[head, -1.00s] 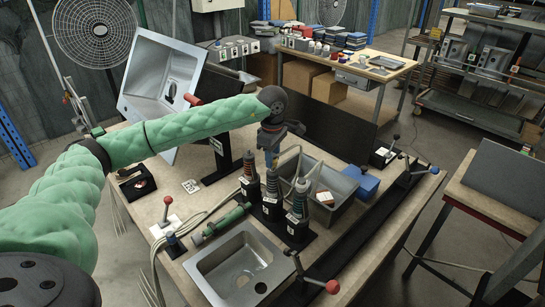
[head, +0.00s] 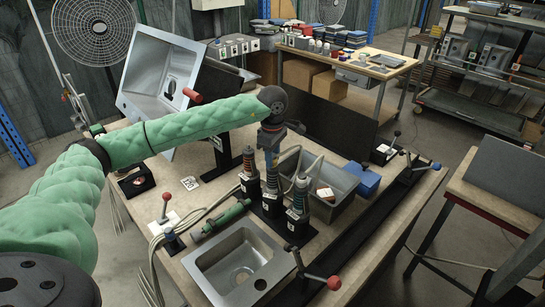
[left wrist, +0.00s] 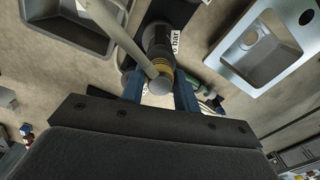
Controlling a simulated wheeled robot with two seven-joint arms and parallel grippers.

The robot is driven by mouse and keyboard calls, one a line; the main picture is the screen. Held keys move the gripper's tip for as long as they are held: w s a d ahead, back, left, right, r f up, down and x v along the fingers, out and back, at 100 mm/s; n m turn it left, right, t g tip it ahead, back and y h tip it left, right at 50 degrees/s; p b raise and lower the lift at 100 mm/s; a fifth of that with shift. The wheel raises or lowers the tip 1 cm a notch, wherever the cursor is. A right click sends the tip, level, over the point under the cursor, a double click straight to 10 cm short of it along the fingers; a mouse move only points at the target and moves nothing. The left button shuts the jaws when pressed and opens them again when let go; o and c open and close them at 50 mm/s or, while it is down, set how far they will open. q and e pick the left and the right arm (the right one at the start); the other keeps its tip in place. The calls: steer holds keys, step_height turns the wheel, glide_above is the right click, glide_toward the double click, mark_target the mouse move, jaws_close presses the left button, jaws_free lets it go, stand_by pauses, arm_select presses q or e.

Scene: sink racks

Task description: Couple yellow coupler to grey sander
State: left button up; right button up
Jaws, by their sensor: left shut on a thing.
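My left gripper (head: 270,158) points down over the middle of three upright stands at the table's centre. In the left wrist view its two blue fingers (left wrist: 159,93) are shut on a dark coupler with yellow bands (left wrist: 160,66), beside a "bar" label. In the head view the middle coupler (head: 271,179) stands upright below the fingers; whether it is clear of its stand I cannot tell. A hose crosses close to it. I cannot pick out a grey sander with certainty. A green cylindrical tool (head: 226,217) lies to the left of the stands. My right gripper is out of view.
A coupler with red coils (head: 249,164) and one with green coils (head: 300,196) stand on either side. A steel sink (head: 205,262) is in front, and a grey basin (head: 345,187) behind right. Red-knobbed levers (head: 333,283) rise from the table.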

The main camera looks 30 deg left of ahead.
arm_select(q)
steer(key=shift+f, duration=0.3)
steer(key=o, duration=1.1)
steer(key=shift+r+b, duration=0.15)
steer(key=shift+b, duration=0.15)
step_height(320, 180, up, 6)
steer(key=shift+r+b, duration=0.2)
steer(key=shift+b, duration=1.05)
steer(key=shift+r, duration=0.55)
steer(key=shift+f, duration=0.1)
